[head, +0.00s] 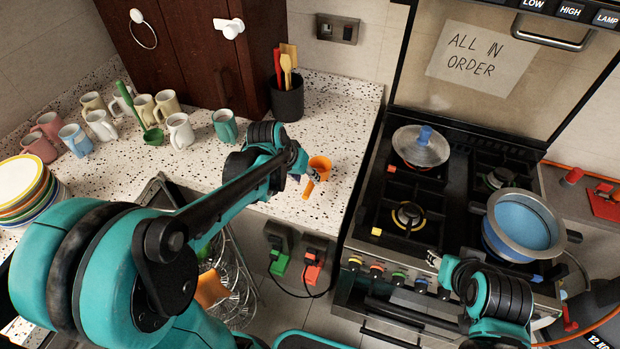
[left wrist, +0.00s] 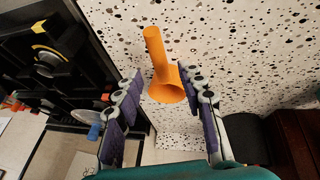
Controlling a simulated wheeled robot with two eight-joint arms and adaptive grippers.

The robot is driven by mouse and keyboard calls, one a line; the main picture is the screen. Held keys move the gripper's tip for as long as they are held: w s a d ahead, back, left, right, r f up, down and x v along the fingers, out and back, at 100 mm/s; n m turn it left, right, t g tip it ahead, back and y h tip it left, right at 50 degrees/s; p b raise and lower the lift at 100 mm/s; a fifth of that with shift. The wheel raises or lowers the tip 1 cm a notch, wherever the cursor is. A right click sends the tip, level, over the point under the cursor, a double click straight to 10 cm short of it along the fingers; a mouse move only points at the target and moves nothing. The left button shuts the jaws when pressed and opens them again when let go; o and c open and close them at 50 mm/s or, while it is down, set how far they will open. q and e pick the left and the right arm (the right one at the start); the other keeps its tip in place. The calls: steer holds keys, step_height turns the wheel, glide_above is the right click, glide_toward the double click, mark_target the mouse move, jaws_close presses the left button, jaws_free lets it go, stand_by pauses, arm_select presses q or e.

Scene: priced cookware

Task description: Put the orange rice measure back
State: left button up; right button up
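The orange rice measure (head: 319,165) is on the speckled worktop near its front edge, left of the stove. Its cup is at the back and its handle points toward the front edge. In the left wrist view the measure (left wrist: 168,82) shows between and just beyond the fingertips, with a gap on each side. My left gripper (left wrist: 162,76) is open and empty; in the head view its fingers are close beside the cup, partly hidden by the wrist. My right gripper (head: 435,262) is in front of the stove knobs; its finger opening is unclear.
A dark utensil pot (head: 287,99) and a teal mug (head: 225,125) stand behind on the worktop (head: 345,110). Several mugs and a green ladle (head: 152,136) are further left. The stove holds a lidded pan (head: 420,148) and a blue pot (head: 522,228).

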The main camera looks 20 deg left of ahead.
arm_select(q)
steer(key=s+r+t+y, duration=0.1)
steer(key=s+r, duration=0.2)
steer(key=s, duration=0.5)
steer(key=s+d+r+t+y+p, duration=0.1)
steer(key=s+r, duration=0.3)
steer(key=s, duration=0.4)
steer(key=shift+r+t+p, duration=0.2)
steer(key=shift+t+p, duration=0.1)
steer(key=shift+t, duration=0.1)
steer(key=shift+d+f, duration=0.1)
step_height(320, 180, down, 3)
steer(key=b, duration=0.3)
steer(key=shift+f+b, duration=0.2)
steer(key=shift+b, duration=0.1)
